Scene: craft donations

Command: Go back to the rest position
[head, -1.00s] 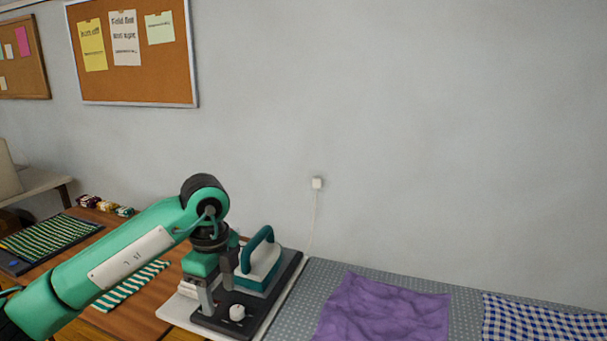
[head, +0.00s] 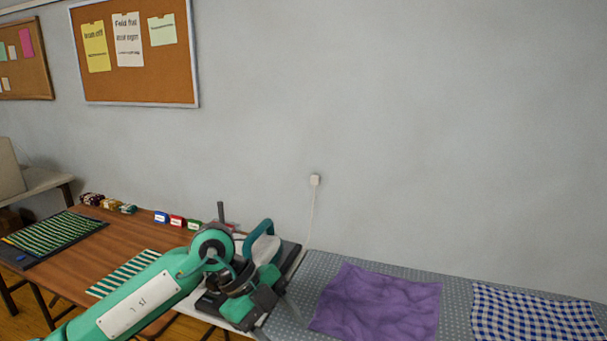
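My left arm comes in from the lower left in the head view. My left gripper (head: 268,298) is turned toward the lower right, over the front of the dark iron stand and near the edge of the grey dotted mat. Its fingers are small and partly hidden, so their opening cannot be made out. The iron (head: 263,246), white with a teal handle, stands on the dark stand (head: 291,255) just behind the gripper. The arm and gripper hide much of the stand. My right gripper is out of view.
A purple cloth (head: 378,302) and a blue checked cloth (head: 535,315) lie on the grey dotted mat (head: 455,298). A green striped cloth (head: 125,272) lies on the wooden table (head: 130,235). Small coloured boxes (head: 176,220) line its back edge. A cord (head: 310,220) runs down from the wall socket.

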